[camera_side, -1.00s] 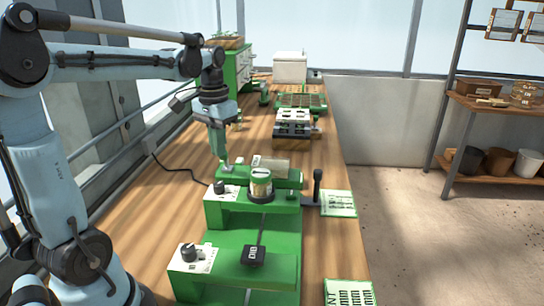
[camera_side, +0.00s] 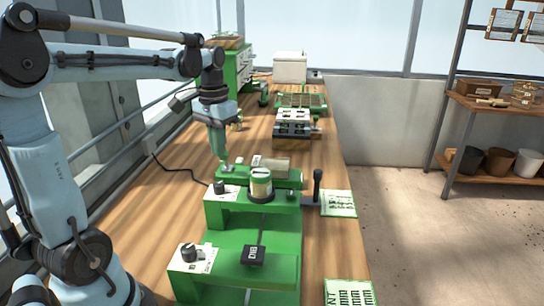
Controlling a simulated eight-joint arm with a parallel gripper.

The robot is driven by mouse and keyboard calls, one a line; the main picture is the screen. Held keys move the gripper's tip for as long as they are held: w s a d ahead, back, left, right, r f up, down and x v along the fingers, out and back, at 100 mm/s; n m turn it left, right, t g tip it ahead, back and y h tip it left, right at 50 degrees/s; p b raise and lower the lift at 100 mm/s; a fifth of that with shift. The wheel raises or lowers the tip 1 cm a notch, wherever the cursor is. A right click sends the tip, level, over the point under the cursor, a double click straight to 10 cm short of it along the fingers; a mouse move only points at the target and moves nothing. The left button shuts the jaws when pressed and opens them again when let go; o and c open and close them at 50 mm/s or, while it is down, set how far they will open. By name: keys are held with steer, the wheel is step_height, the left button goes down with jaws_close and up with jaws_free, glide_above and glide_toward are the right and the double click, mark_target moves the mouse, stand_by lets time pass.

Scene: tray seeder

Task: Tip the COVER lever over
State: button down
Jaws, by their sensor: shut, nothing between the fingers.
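My gripper (camera_side: 224,160) points down at the left end of the green seeder (camera_side: 232,216). It is shut and empty, with its tips close to the machine's rear bar; whether they touch it I cannot tell. An upright black lever (camera_side: 317,183) stands at the seeder's right side. Black knobs sit on white plates at the left, one at the rear (camera_side: 219,187) and one at the front (camera_side: 189,252). The lettering is too small to read, so I cannot tell which control is marked COVER.
A round canister (camera_side: 261,184) stands on the seeder's middle block, right of my gripper. Printed cards (camera_side: 338,203) lie at the bench's right edge. A tray stack (camera_side: 293,122) and a white box (camera_side: 290,67) stand farther back. The bench left of the seeder is mostly clear.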

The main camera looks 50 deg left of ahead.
steer(key=shift+f, duration=0.15)
steer(key=shift+f, duration=1.5)
steer(key=shift+a, duration=0.1)
steer(key=shift+w+a+f, duration=0.1)
steer(key=shift+w+a, duration=0.9)
steer(key=shift+w, duration=0.1)
steer(key=shift+w+a, duration=0.65)
steer(key=shift+w, duration=0.05)
steer(key=shift+s+d+r, duration=0.15)
steer(key=shift+r, duration=0.9)
steer(key=shift+s+d+r, duration=0.15)
steer(key=shift+s+r, duration=0.05)
steer(key=shift+r, duration=0.8)
steer(key=shift+s+d+r, duration=0.15)
steer(key=shift+r, duration=0.9)
